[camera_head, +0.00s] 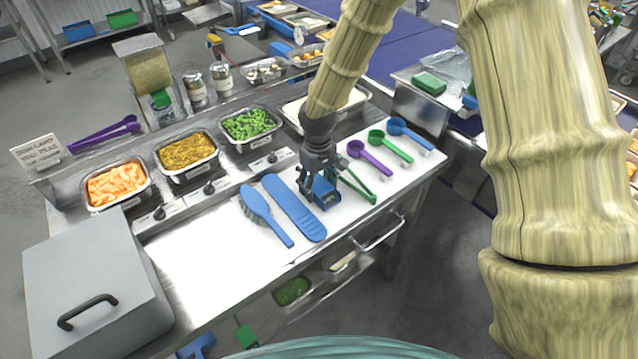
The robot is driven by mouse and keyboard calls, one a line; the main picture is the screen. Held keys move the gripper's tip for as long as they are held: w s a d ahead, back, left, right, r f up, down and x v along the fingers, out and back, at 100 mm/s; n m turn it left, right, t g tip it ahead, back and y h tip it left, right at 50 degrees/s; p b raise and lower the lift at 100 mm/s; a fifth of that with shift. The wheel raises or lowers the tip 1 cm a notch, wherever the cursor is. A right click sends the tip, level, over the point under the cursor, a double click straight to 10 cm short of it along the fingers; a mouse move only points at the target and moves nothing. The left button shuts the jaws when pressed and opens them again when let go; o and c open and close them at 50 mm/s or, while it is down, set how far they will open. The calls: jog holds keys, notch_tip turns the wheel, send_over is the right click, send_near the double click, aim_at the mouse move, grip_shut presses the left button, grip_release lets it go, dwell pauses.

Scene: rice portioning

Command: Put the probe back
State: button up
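My gripper (316,182) points down over the white board (345,225) on the steel counter. A small blue block-like item (325,192) with a dark or grey top is right at its fingertips. It may be the probe or its holder; I cannot tell which. I cannot see whether the fingers close on it or only stand beside it. No thin probe stem can be made out. Green tongs (358,188) lie just right of the blue item, partly behind my gripper.
A blue brush (262,212) and blue scraper (295,207) lie to the left. Purple (370,157), green (390,147) and blue (410,134) scoops lie to the right. Food pans (187,155) line the back. A grey lidded box (95,280) stands front left; bare steel (200,255) lies beside it.

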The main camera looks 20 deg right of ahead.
aim_at(318, 184)
jog(key=shift+r, duration=0.15)
notch_tip(318, 184, up, 12)
jog(key=b, duration=0.2)
dwell(0.8)
dwell(1.3)
